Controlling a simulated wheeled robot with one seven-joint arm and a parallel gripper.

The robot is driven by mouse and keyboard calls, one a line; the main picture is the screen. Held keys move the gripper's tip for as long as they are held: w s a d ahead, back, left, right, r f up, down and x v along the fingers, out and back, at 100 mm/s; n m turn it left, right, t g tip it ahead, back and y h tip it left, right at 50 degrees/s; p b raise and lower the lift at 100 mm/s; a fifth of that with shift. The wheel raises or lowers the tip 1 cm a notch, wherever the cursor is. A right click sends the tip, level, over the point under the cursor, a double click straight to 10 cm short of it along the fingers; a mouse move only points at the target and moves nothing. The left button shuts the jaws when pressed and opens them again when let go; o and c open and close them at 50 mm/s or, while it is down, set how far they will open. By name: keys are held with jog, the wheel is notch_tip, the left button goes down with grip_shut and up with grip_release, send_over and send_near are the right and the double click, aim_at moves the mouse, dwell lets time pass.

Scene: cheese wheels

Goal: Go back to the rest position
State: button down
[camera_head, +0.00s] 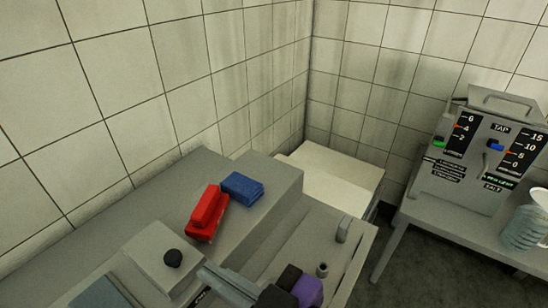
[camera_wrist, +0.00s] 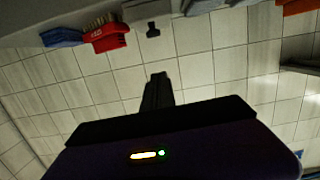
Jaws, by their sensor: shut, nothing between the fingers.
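My gripper (camera_wrist: 158,78) shows in the wrist view as two dark fingers close together, with nothing between them. Its wide dark body with a small lit strip fills the bottom of that view. The fingers stand out against the tiled wall, apart from any object. In the head view, purple and black parts of my arm's end (camera_head: 308,291) show at the bottom edge; the fingers cannot be made out there.
A red object (camera_head: 207,212) and a blue block (camera_head: 242,188) lie on the grey counter. A TAP/SALT machine (camera_head: 482,150) and a ribbed translucent container (camera_head: 526,226) stand on the right table. Tiled walls close off the back.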

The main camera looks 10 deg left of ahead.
jog(key=w+d+r+m+t+h, duration=0.1)
jog(key=w+d+r+m+t, duration=0.2)
jog(key=w+d+m+t, duration=0.25)
jog(key=s+d+f+m+t+h, duration=0.1)
jog(key=d+f+m+t+h, duration=0.25)
jog(key=d, duration=0.35)
jog(key=s+d+f+m+t+h, duration=0.2)
jog(key=d+f+h, duration=0.15)
jog(key=d, duration=0.35)
jog(key=s+d+f+m+g+h, duration=0.1)
jog(key=s+d+f+h, duration=0.2)
jog(key=s, duration=0.7)
jog(key=s+d+f+m+g+h, duration=0.1)
jog(key=s+d+f+h, duration=0.3)
jog(key=s+d+f, duration=0.4)
jog(key=s+d, duration=0.1)
jog(key=s, duration=0.2)
jog(key=shift+d+m+g, duration=0.3)
jog(key=shift+m, duration=0.1)
jog(key=shift+f, duration=0.1)
